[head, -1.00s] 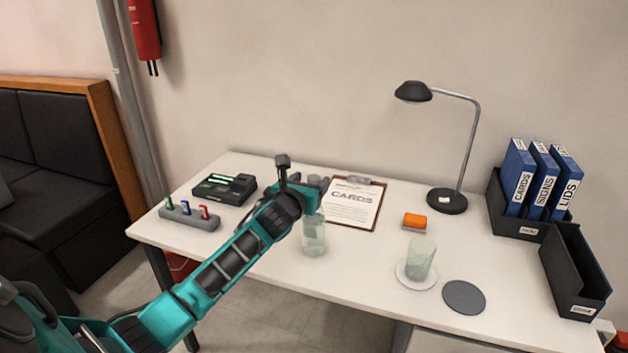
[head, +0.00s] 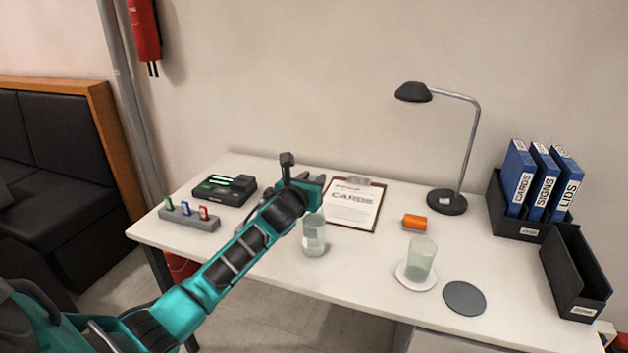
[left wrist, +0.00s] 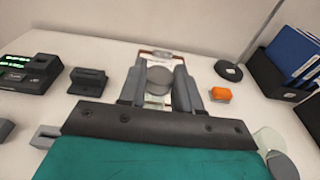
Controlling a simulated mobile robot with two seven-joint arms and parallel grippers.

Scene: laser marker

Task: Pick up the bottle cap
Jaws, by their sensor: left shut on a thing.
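The bottle cap (left wrist: 160,80) is a grey round disc between the two fingers of my left gripper (left wrist: 160,88) in the left wrist view. The gripper is shut on it. In the head view my left gripper (head: 310,182) is above the clear greenish bottle (head: 314,238), which stands upright on the desk. The gripper hides the cap there. The bottle's upper end is close under the gripper, and I cannot tell whether cap and bottle still touch. My right gripper is not in view.
A clipboard (head: 354,203) lies behind the bottle. To the right are an orange block (head: 414,222), a glass (head: 421,255) on a white coaster, a dark round mat (head: 464,297) and a lamp (head: 447,201). A black device (head: 225,189) and grey rack (head: 188,218) stand left.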

